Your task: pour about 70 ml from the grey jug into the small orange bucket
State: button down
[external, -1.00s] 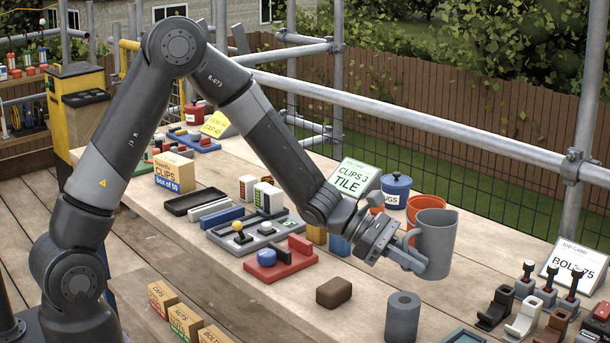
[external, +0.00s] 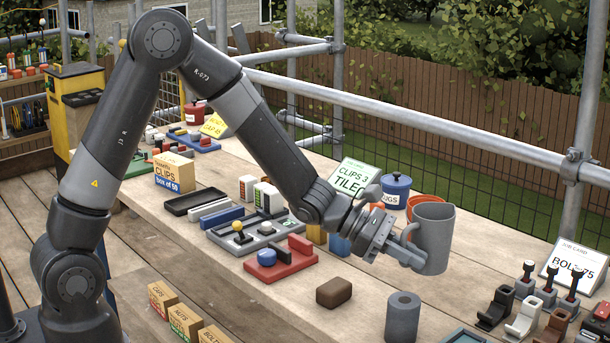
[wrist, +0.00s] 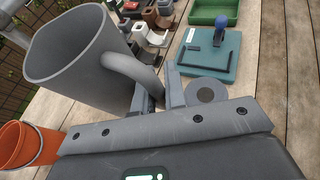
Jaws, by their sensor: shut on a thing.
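The grey jug (external: 434,240) is held by my gripper (external: 408,246), which is shut on its handle; it looks near upright and clear of the bench. In the wrist view the jug (wrist: 75,60) fills the upper left, with its handle at my gripper (wrist: 160,98). I cannot see any liquid in it. In the external view one orange container (external: 428,201) stands behind the jug, partly hidden, and another orange piece (external: 378,208) shows behind my wrist. The wrist view shows an orange bucket (wrist: 30,146) with a wire handle at lower left. I cannot tell which one it is.
A blue lidded pot (external: 396,190) stands beside the orange containers. A grey roll (external: 402,318) and brown block (external: 334,292) are on the near side of the bench. Clamps (external: 525,315) stand at right. A scaffold rail (external: 450,128) runs behind.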

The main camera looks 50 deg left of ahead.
jog(key=w+a+f+n+t+y, duration=0.1)
jog(key=w+a+n+t+y, duration=0.2)
jog(key=w+a, duration=0.5)
jog(key=w+a+f+n+t+y, duration=0.1)
jog(key=w+a+n+t+y, duration=0.2)
jog(key=w+a, duration=0.4)
jog(key=a+n+y, duration=0.1)
jog(key=a+n, duration=0.1)
jog(key=a, duration=0.7)
jog(key=shift+w+f, duration=0.3)
jog(key=shift+w, duration=0.05)
jog(key=shift+d+f, duration=0.1)
jog(key=shift+d, duration=0.05)
jog(key=f+g+y, duration=0.1)
jog(key=d+f+m+g+y, duration=0.1)
jog(key=w+f+g+y, duration=0.1)
jog(key=shift+d+m+g+y, duration=0.3)
jog(key=shift+d+m+y, duration=0.05)
jog(key=shift+m+y, duration=0.05)
jog(key=shift+w+d+r+m+g+y+p, duration=0.15)
jog(key=shift+r+m+g+y+p, duration=0.35)
jog(key=shift+r+g+y+p, duration=0.5)
jog(key=shift+w+d+r+m+g+y+p, duration=0.15)
jog(key=shift+r+m+g+y+p, duration=0.5)
jog(key=shift+y, duration=0.65)
jog(key=shift+r, duration=0.25)
